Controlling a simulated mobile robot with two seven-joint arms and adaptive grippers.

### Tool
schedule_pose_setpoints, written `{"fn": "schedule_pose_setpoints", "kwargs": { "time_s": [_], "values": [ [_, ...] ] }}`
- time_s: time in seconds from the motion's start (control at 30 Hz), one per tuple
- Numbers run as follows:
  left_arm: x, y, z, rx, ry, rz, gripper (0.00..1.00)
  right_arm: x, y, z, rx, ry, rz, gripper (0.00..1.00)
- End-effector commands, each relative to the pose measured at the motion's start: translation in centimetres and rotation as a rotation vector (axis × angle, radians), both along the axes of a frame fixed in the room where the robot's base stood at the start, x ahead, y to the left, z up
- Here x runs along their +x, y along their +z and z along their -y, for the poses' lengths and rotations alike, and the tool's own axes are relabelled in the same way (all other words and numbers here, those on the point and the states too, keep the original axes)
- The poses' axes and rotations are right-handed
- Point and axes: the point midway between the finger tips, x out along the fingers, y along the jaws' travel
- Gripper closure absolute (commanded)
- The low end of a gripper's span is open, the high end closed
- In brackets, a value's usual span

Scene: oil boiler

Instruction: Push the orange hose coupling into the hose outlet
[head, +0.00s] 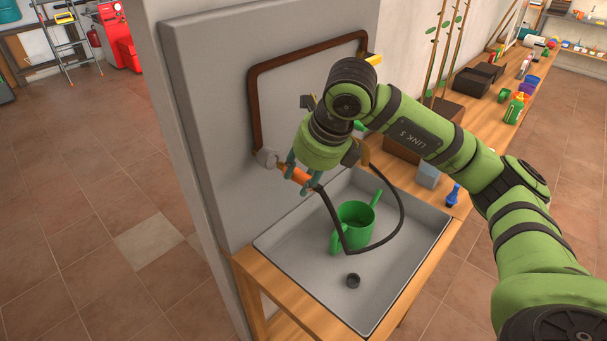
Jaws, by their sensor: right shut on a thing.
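The orange hose coupling (299,176) is held in front of the wall above the sink's left edge. My right gripper (302,174) is shut on it, its teal fingers on either side. A dark hose (332,212) runs from the coupling's lower right end and loops over the sink. My left gripper is not in view.
A brown pipe (252,105) frames the wall panel above the outlet. A green watering can (355,215) stands in the grey sink (290,250) under the hose loop. A wooden bench (499,112) with pots and bottles extends to the back right. The tiled floor at left is clear.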

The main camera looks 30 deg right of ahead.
Motion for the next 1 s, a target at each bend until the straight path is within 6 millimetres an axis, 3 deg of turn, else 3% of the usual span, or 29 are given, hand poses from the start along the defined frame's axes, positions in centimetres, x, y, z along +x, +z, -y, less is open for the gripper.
{"fn": "schedule_pose_setpoints", "kwargs": {
  "time_s": [1.0],
  "values": [
    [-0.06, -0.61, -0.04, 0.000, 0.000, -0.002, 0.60, 0.12, 0.04, -0.04, 0.000, 0.000, 0.001, 0.97]
  ]
}}
